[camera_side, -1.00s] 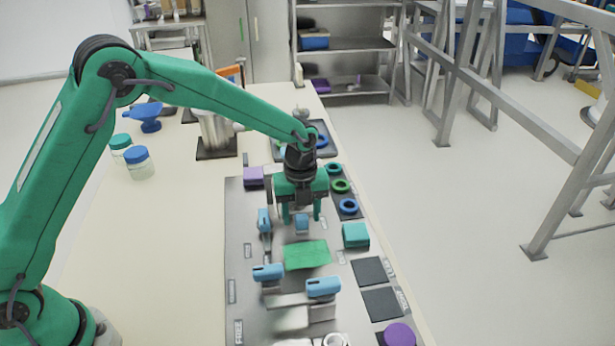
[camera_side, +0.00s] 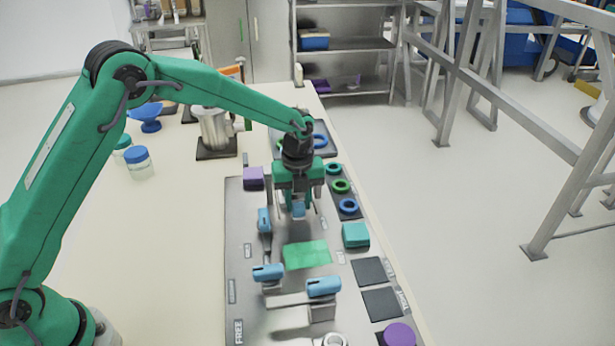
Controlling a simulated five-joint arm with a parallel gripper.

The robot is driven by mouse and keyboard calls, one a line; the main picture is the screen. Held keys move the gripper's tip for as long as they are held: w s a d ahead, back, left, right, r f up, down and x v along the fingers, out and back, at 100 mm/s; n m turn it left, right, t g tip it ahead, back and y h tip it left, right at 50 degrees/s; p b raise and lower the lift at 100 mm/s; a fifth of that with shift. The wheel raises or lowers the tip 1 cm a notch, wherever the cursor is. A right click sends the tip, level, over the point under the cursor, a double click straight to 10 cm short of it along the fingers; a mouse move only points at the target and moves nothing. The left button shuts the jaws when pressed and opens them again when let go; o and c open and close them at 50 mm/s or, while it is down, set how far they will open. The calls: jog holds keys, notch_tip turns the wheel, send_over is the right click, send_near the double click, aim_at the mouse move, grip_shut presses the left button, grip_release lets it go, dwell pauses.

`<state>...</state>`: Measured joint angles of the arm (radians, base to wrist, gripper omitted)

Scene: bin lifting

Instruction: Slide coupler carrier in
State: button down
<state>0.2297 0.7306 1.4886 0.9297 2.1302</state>
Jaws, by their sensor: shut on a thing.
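My gripper (camera_side: 299,213) points down over the far part of the grey work plate (camera_side: 238,262). Its jaws are shut on a small light blue piece (camera_side: 298,210), which shows between the fingers. I cannot tell for sure that this piece is the coupler carrier. It is beyond the flat green rectangle (camera_side: 306,254) on the plate. Other light blue pieces stand near by: one to the left (camera_side: 265,220), one at front left (camera_side: 268,272) and one at front right (camera_side: 323,287). The front right one sits on a grey block (camera_side: 322,312).
A teal block (camera_side: 356,235), rings on a dark strip (camera_side: 340,186), a purple block (camera_side: 253,178) and dark square pads (camera_side: 370,271) surround the gripper. A metal jug (camera_side: 214,130) and jars (camera_side: 138,162) stand to the left. The table's front left is clear.

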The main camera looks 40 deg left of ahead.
jog(key=shift+w+a, duration=0.2)
jog(key=c, duration=1.3)
grip_release()
jog(key=shift+c, duration=0.2)
jog(key=shift+o, duration=1.3)
jog(key=shift+r, duration=3.95)
jog(key=shift+s, duration=0.1)
